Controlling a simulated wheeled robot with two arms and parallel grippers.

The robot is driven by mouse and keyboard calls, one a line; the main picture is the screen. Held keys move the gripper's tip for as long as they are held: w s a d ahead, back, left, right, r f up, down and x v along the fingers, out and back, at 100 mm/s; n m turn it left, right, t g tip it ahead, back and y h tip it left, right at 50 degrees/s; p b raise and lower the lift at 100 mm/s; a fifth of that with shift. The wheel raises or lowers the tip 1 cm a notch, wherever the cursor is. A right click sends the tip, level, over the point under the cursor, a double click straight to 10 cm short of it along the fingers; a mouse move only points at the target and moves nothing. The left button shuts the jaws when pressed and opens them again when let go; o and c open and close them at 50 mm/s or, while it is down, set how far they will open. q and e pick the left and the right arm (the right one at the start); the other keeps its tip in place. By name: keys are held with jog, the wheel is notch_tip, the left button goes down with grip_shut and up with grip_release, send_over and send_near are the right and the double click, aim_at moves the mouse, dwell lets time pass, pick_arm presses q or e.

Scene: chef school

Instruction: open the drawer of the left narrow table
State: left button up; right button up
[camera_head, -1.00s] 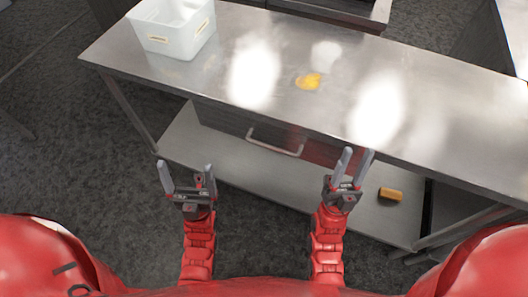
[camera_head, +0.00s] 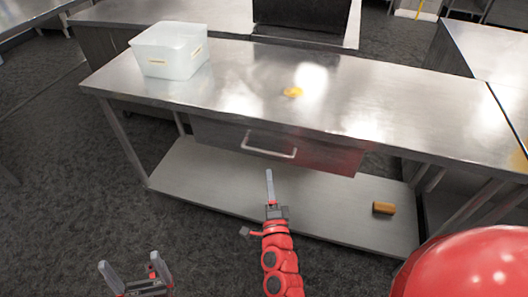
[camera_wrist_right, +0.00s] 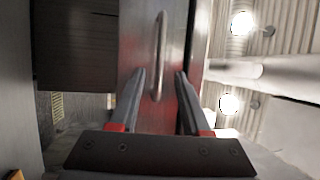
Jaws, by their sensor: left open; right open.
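The narrow steel table (camera_head: 230,95) stands ahead, with a closed drawer (camera_head: 325,156) under its top. The drawer has a pale bar handle (camera_head: 270,150). My right gripper (camera_head: 269,185) is below and in front of the handle, turned so its fingers overlap in the head view. In the right wrist view the fingers (camera_wrist_right: 158,95) are open and point at the handle (camera_wrist_right: 160,50), which lies between their directions, with nothing gripped. My left gripper (camera_head: 135,270) is open and empty, low at the left over the floor, away from the table.
A brown block (camera_head: 383,208) lies on the lower shelf (camera_head: 215,180). Another steel table (camera_head: 495,50) stands at the right. The floor (camera_head: 70,200) at the left is clear.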

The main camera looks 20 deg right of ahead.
aim_at(266, 152)
jog(key=p+x, duration=0.1)
jog(key=x, duration=0.9)
jog(key=shift+w+d, duration=0.15)
jog(key=shift+w, duration=0.15)
grip_shut()
dwell(0.9)
